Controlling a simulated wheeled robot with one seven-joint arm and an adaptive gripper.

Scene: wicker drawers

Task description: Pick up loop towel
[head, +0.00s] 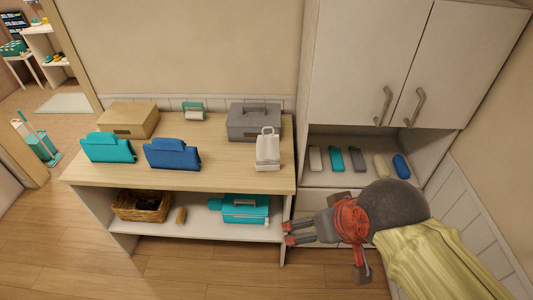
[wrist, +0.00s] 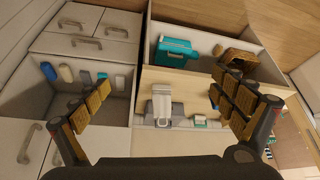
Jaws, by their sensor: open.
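A white item with a loop on top (head: 267,150), which looks like the loop towel, stands upright near the right end of the wooden tabletop, in front of a grey box. It also shows in the wrist view (wrist: 162,103), between my open fingers but well beyond them. My gripper (head: 288,232) is open and empty. In the head view it is low, by the right end of the table unit, below and to the right of the white item. In the wrist view its two fingers (wrist: 160,85) spread to either side.
The tabletop (head: 225,178) also holds the grey box (head: 252,124), a tan box (head: 128,120), and teal (head: 108,148) and blue (head: 172,154) items. A basket (head: 141,206) and teal case (head: 245,209) sit below. A white cabinet (head: 400,60) stands right, with several small items on its shelf.

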